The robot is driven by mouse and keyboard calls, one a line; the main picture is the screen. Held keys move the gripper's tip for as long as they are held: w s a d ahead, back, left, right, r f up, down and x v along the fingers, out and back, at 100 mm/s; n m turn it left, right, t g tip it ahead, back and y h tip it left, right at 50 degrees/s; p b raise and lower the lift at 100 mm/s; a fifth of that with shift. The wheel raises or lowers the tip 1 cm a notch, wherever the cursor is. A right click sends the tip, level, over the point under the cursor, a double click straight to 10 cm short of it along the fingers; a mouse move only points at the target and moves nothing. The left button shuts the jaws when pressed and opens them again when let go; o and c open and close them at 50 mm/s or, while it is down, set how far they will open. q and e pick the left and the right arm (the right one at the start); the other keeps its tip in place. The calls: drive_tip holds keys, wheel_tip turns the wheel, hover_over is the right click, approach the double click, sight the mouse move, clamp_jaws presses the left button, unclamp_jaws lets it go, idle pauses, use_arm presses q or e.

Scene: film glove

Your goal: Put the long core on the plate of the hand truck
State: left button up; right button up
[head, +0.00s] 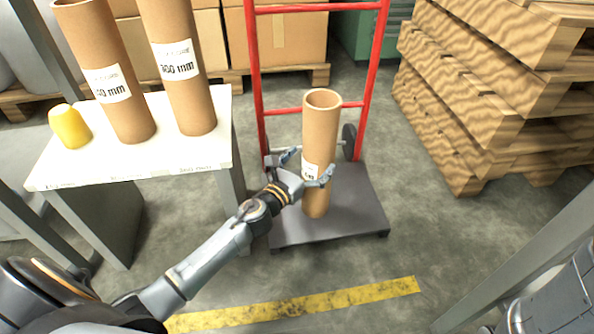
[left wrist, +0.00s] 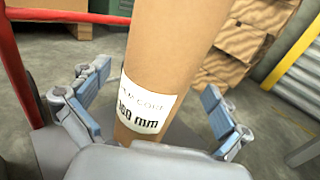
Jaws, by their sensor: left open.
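A brown cardboard core (head: 320,130) with a white label stands upright on the grey plate (head: 352,205) of the red hand truck (head: 256,70). My left gripper (head: 307,172) is open around this core, with one finger on each side. In the left wrist view the core (left wrist: 185,50) stands between the spread fingers, its label ending in "mm" though the number is partly unclear. Two other labelled cores, one core (head: 112,80) at left and one core (head: 180,75) marked "300 mm", stand on the white-topped table (head: 130,170). My right gripper is not in view.
A yellow rounded object (head: 70,126) sits at the table's left end. Stacked wooden pallets (head: 460,110) stand at the right, and cardboard boxes (head: 290,40) on a pallet stand behind the truck. A yellow floor stripe (head: 300,305) crosses the open floor in front.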

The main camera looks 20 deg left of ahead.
use_arm(q)
drive_tip(key=s+a, duration=0.1)
drive_tip(key=s, duration=0.7)
drive_tip(key=shift+s+a+p, duration=0.25)
drive_tip(key=shift+a+p, duration=0.05)
drive_tip(key=shift+a, duration=0.05)
drive_tip(key=shift+r, duration=0.1)
